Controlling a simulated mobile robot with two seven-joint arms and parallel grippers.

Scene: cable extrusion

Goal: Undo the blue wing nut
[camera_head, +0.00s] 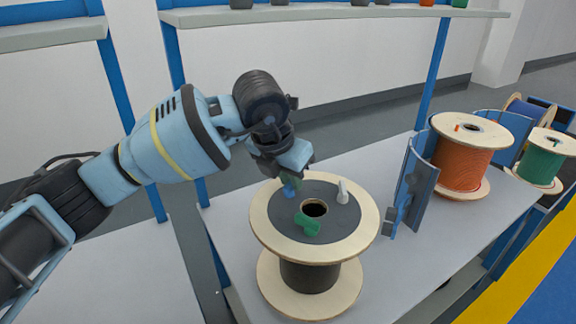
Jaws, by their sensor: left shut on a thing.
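The blue wing nut (289,190) is at the upper left of the dark disc on top of a wooden spool (265,216). My left gripper (291,180) is directly above it, pointing down, and is shut on it. The fingers and wrist hide part of the nut, so I cannot tell whether it touches the disc. A green wing nut (311,227) is at the front of the disc and a white wing nut (342,191) at the right. The spool's round centre hole (314,208) is between them. My right gripper is not in view.
The spool stands on a grey table (232,226). A blue curved bracket (411,187) stands to its right, with an orange cable spool (461,165) and a green one (541,160) farther right. A shelf (330,13) runs behind.

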